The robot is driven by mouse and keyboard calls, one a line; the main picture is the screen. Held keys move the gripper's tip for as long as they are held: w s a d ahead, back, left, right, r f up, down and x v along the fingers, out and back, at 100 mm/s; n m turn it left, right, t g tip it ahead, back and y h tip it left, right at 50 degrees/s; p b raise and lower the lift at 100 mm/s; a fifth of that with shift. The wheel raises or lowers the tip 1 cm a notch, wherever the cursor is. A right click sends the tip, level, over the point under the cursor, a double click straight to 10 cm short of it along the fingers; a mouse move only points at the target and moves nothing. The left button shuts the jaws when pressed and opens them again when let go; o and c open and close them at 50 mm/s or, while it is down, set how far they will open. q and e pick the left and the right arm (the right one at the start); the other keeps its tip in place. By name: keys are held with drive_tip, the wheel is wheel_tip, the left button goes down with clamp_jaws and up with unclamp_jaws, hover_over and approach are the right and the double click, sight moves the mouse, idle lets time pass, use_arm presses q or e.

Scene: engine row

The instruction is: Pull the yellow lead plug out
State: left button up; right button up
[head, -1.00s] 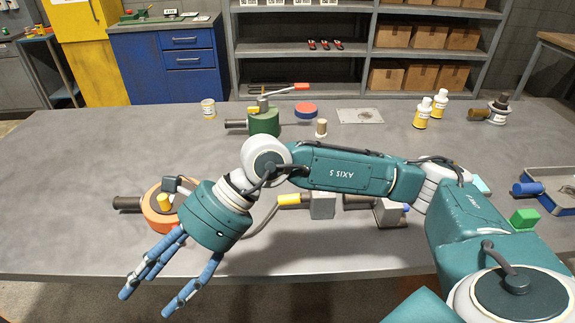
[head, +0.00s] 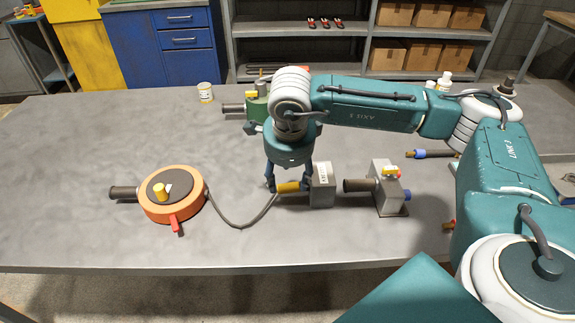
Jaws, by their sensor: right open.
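The yellow lead plug (head: 289,187) lies level against the left face of a grey block (head: 322,188) with a white label. A dark lead (head: 240,225) runs from the plug's left end to an orange round unit (head: 172,207) with a dark top, a yellow knob and a red tab. My right gripper (head: 288,188) points down over the plug, its blue fingers open, one to each side along the plug. Whether they touch it is too small to tell. My left gripper is not in view.
A grey housing (head: 390,192) with a brown cylinder, red and yellow top stands right of the block. A green unit (head: 258,103) stands behind my right gripper, partly hidden. A white can (head: 205,92) stands at the back.

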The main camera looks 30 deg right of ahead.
sight(287, 189)
drive_tip(key=x, duration=0.5)
drive_tip(key=shift+w+f+p, duration=0.1)
drive_tip(key=shift+f+p, duration=0.25)
drive_tip(key=shift+c, duration=0.5)
clamp_jaws()
drive_tip(key=shift+w+a+b, duration=0.4)
drive_tip(key=shift+w+a, duration=0.15)
drive_tip(key=shift+a, duration=0.35)
drive_tip(key=shift+w+a+b, duration=0.35)
drive_tip(key=shift+w+a, duration=0.2)
drive_tip(key=shift+a, duration=0.35)
drive_tip(key=shift+w+a+b, duration=0.35)
drive_tip(key=shift+w+a, duration=0.1)
drive_tip(key=shift+a, duration=0.25)
wheel_tip(287, 189, up, 7)
drive_tip(key=p, duration=0.3)
